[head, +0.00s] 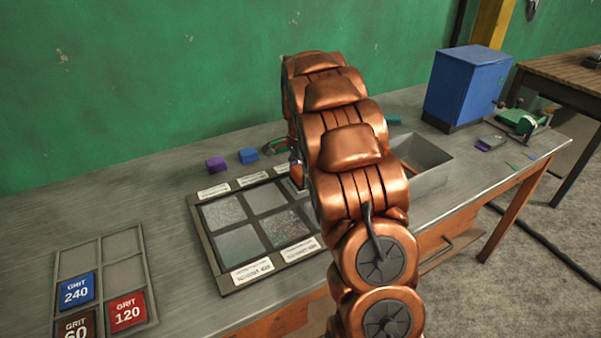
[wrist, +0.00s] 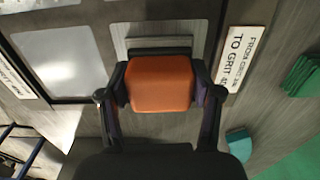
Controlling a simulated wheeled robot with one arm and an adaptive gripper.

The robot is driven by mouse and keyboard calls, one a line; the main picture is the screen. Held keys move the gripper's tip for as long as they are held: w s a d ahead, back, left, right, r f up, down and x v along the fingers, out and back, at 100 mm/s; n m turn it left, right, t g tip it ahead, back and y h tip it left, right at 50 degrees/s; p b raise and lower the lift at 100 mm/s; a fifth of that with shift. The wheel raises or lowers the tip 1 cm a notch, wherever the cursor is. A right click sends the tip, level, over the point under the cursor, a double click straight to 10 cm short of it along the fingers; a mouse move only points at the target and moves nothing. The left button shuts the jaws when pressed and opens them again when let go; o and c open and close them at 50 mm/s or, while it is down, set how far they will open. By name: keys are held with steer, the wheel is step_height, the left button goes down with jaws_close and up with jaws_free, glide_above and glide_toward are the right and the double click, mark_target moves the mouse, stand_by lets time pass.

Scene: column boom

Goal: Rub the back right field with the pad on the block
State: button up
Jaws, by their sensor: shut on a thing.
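My gripper (wrist: 160,88) is shut on an orange block (wrist: 160,82), with one finger at each side. In the wrist view the block is over a pale field (wrist: 118,42) of the framed panel, covering part of it. A grey layer (wrist: 160,41) shows beyond the block's edge; I cannot tell whether the block's underside touches the field. In the head view the panel (head: 205,240) lies on the bench with metallic fields, and my arm hides its right end, including most of the gripper and the block.
Purple (head: 216,164) and blue (head: 248,155) blocks stand behind the panel. A grit tray (head: 150,290) holding labelled pads is at front left. A grey open bin (head: 430,165) and a blue cabinet (head: 468,85) stand to the right. Bare bench lies left of the panel.

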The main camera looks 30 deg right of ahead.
steer(key=shift+a, duration=0.15)
steer(key=shift+w+a, duration=0.1)
steer(key=shift+a, duration=0.75)
steer(key=shift+d, duration=0.15)
steer(key=shift+s+d+f, duration=0.15)
steer(key=shift+d, duration=0.75)
steer(key=shift+s+d+f, duration=0.1)
steer(key=shift+d, duration=0.8)
steer(key=shift+a+f, duration=0.1)
steer(key=shift+a, duration=0.05)
steer(key=shift+a, duration=0.45)
steer(key=shift+w+a, duration=0.1)
steer(key=shift+a, duration=1.25)
